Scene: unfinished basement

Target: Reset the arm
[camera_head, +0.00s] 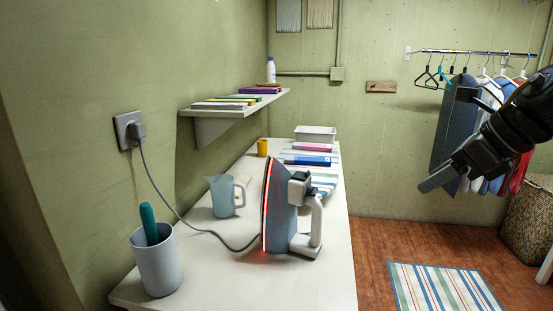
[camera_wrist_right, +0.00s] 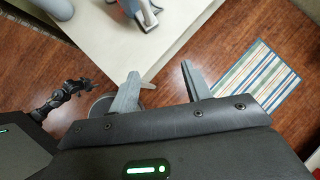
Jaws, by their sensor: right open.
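My right gripper (camera_head: 443,140) is raised at the right of the head view, to the right of the table and apart from everything. In the right wrist view its two fingers (camera_wrist_right: 160,70) are spread with nothing between them, above the floor beside the table corner. My left gripper is not clearly seen in either view. A dark jointed part shows at the left of the wrist view, and I cannot tell what it is. The iron (camera_head: 280,207) stands upright on its heel on the white table (camera_head: 325,270), its soleplate edge glowing red.
A grey cup (camera_head: 157,265) with a teal-handled tool and a clear jug (camera_head: 223,197) stand on the table. The iron's cord runs to a wall socket (camera_head: 127,128). Clothes and a board hang from a rail (camera_head: 480,53). A striped rug (camera_head: 445,288) lies on open floor; a basket (camera_head: 527,220) stands right.

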